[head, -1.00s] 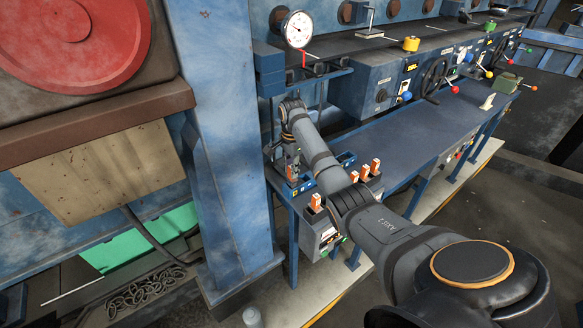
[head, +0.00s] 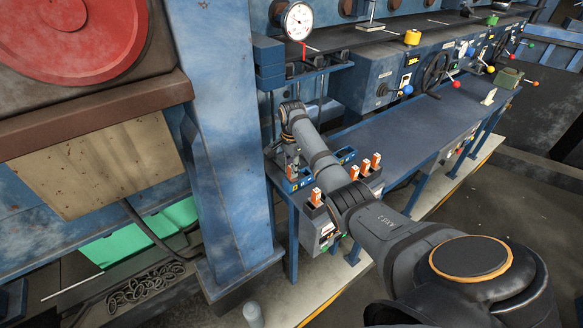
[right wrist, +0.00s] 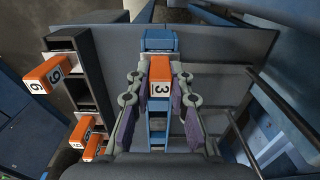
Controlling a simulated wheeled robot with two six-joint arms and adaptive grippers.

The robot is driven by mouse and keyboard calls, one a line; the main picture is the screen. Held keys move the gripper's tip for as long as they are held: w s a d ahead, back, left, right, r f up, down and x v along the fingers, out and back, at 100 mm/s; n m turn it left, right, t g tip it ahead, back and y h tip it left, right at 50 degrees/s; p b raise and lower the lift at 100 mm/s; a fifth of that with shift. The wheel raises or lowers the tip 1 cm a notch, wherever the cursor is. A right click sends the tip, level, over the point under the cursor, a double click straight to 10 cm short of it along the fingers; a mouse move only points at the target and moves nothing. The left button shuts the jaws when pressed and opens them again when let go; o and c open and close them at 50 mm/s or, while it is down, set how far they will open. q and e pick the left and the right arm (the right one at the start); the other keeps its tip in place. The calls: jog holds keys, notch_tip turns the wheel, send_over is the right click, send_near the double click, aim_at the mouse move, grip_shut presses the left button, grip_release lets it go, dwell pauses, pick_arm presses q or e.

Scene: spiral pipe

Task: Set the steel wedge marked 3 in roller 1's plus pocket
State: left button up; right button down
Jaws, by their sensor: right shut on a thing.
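The steel wedge marked 3 (right wrist: 160,82) has an orange top with a white number label. My right gripper (right wrist: 160,108) is shut on it, with a finger on each side. In the head view my right gripper (head: 291,168) points down over a small blue pocket block (head: 302,184) at the near left end of the bench. In the right wrist view a blue strip with pockets (right wrist: 157,138) lies under and beside the wedge. I cannot tell whether the wedge's lower end is in a pocket or above it. My left gripper is not in view.
A dark rack (right wrist: 85,65) beside the gripper holds several orange-topped wedges; one is marked 6 or 9 (right wrist: 48,77). Another orange-topped wedge (head: 316,197) stands at its near end. A dial gauge (head: 298,20) hangs above. The blue bench top (head: 420,135) is mostly clear.

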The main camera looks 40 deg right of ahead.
jog(key=shift+f, duration=0.25)
jog(key=c, duration=1.1)
grip_release()
notch_tip(320, 180, up, 8)
jog(key=shift+s+f, duration=0.1)
jog(key=shift+f, duration=0.1)
